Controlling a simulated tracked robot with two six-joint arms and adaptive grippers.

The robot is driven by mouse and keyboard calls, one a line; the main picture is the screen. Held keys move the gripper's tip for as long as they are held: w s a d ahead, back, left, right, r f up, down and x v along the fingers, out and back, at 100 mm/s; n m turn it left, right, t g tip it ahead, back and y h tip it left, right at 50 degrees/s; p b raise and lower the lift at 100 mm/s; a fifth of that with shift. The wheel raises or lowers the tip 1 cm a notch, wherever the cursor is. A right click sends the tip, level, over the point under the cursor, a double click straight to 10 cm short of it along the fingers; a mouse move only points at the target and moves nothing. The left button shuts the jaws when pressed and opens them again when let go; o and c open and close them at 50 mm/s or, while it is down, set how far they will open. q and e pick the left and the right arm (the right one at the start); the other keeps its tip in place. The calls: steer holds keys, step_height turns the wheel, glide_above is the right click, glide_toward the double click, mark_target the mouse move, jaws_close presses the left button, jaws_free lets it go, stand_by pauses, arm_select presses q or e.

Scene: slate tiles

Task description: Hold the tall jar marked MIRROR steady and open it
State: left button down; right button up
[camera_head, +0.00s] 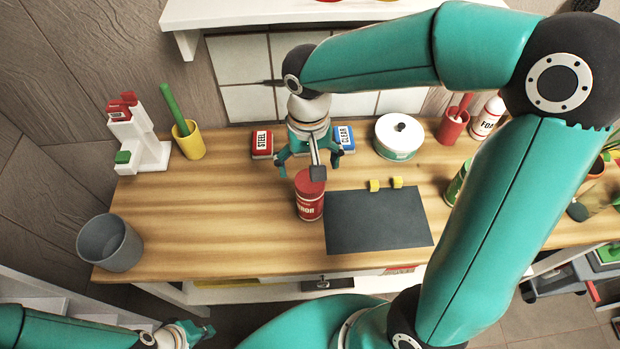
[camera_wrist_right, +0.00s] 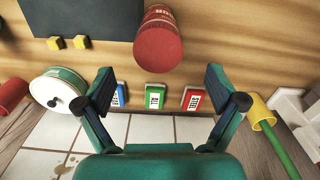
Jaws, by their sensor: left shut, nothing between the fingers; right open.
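The tall red jar (camera_head: 309,207), its label partly readable as "RROR", stands upright on the wooden worktop left of the dark mat. Its red lid is on; in the right wrist view the jar (camera_wrist_right: 158,42) shows lid-first at the top middle. My right gripper (camera_head: 308,166) is open and empty, just behind and above the jar; part of it overlaps the lid in the head view. In the right wrist view the jar lies beyond the open fingers (camera_wrist_right: 158,82), not between them. My left gripper (camera_head: 201,331) is shut and empty, low at the front left, away from the jar.
A dark mat (camera_head: 375,225) with two yellow cubes (camera_head: 375,185) lies right of the jar. A grey bin (camera_head: 108,244) stands left; worktop between is clear.

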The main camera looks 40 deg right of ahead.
steer(key=shift+d+f+p, duration=0.15)
steer(key=shift+f+p, duration=0.35)
steer(key=shift+f, duration=2.1)
steer(key=c, duration=0.7)
